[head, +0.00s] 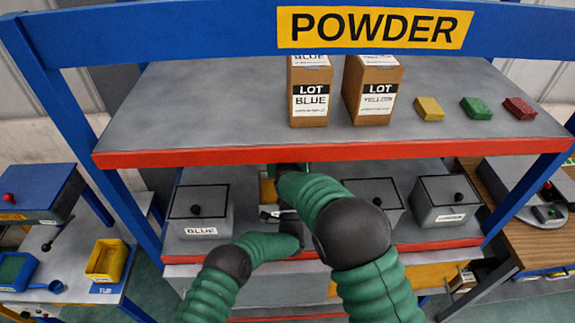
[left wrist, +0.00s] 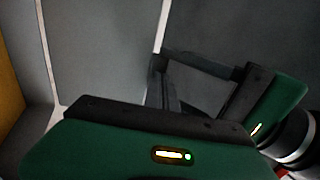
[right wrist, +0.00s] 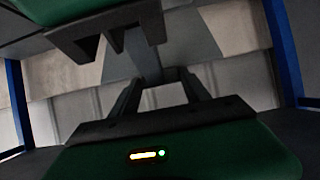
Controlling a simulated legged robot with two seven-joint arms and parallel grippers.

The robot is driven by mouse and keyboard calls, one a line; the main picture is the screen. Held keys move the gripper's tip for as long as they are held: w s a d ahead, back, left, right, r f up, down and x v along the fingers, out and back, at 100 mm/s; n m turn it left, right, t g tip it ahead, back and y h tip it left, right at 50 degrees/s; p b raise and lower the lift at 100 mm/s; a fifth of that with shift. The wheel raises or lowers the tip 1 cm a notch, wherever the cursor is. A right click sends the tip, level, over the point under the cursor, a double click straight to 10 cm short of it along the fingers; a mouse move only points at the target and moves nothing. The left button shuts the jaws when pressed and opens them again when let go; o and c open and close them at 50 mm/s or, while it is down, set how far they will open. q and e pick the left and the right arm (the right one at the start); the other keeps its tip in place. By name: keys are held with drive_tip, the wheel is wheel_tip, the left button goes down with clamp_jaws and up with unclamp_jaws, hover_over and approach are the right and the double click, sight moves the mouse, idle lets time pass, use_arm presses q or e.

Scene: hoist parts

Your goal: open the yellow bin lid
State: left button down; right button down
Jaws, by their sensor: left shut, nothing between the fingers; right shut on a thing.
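Grey bins with dark-knobbed lids stand on the lower shelf. The one with the BLUE label (head: 199,210) is shut. My arms cover the place to its right, where a tan-yellow patch (head: 267,190) shows; I see no YELLOW bin label there. My right gripper (right wrist: 160,85) is shut on what looks like the grey lid (right wrist: 145,60). The gripped part is too dark to make out. In the head view that gripper is mostly hidden behind its forearm. My left gripper (left wrist: 165,80) is shut and empty, close to my right gripper, above a grey surface (left wrist: 100,50).
Two more grey bins, one partly behind my right arm (head: 372,195) and one at the right (head: 447,200), are shut. The upper shelf (head: 220,105) with its red edge overhangs, carrying boxes and coloured blocks. Blue posts (head: 110,185) bound the sides.

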drive_tip(key=shift+r, duration=0.1)
use_arm(q)
drive_tip(key=shift+w+a+r+g, duration=0.1)
drive_tip(key=shift+w+r+g, duration=0.3)
drive_tip(key=shift+w+r, duration=0.35)
use_arm(e)
drive_tip(key=shift+s+a+f, duration=0.15)
drive_tip(key=shift+f, duration=0.15)
drive_tip(key=c, duration=0.8)
unclamp_jaws()
drive_tip(key=shift+o, duration=1.2)
drive_tip(key=shift+r, duration=0.1)
use_arm(q)
drive_tip(key=shift+f, duration=0.1)
use_arm(e)
drive_tip(key=shift+o, duration=0.2)
drive_tip(key=shift+r, duration=0.1)
use_arm(q)
drive_tip(key=shift+f, duration=0.1)
